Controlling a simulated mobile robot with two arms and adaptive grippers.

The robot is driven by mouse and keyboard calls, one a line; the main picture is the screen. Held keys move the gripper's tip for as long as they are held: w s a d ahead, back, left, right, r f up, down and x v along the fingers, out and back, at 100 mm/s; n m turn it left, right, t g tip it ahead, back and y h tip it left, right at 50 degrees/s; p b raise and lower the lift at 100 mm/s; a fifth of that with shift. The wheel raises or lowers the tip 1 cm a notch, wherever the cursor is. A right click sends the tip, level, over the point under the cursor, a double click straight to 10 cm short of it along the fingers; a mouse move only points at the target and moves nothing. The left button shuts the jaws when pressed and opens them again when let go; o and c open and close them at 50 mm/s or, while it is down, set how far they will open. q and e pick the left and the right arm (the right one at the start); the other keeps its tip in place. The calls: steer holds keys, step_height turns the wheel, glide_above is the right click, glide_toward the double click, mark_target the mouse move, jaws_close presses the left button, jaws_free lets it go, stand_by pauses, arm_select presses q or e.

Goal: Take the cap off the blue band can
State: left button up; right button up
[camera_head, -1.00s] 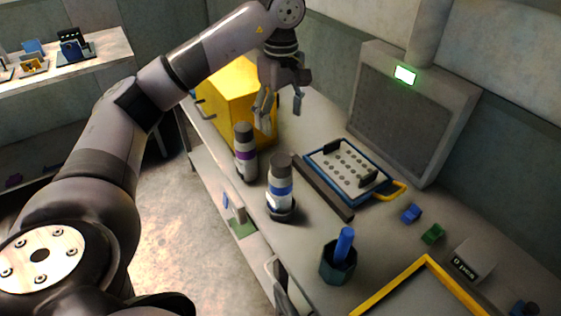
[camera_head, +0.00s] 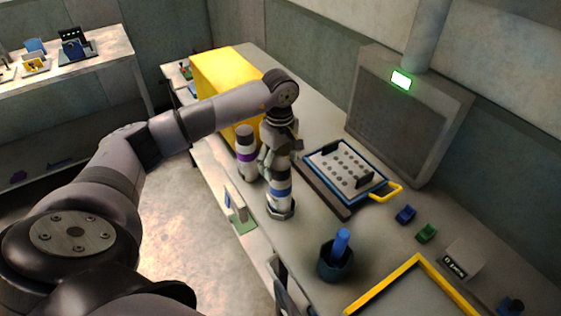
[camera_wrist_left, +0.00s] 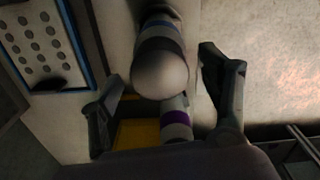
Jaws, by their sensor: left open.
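The blue band can (camera_head: 280,191) stands upright in a dark holder near the bench's front edge. Its upper part is hidden behind my gripper in the head view. My left gripper (camera_head: 277,160) points down over the can's top and is open. In the left wrist view the can's rounded grey cap (camera_wrist_left: 160,72) shows between the two spread fingers, with a gap on each side; the blue band (camera_wrist_left: 160,22) shows beyond it. The purple band can (camera_head: 246,157) stands upright just behind, close to my gripper. My right gripper is out of view.
A yellow box (camera_head: 222,78) stands at the back left. A blue-edged perforated tray (camera_head: 345,165) lies to the right, behind a dark bar. A dark cup (camera_head: 335,264) with a blue stick stands in front, near a yellow frame (camera_head: 390,283). Small blocks lie at the right.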

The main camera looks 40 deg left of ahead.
arm_select(q)
steer(key=shift+f, duration=0.35)
steer(key=shift+c, duration=0.3)
steer(key=c, duration=0.8)
steer(key=shift+r, duration=0.1)
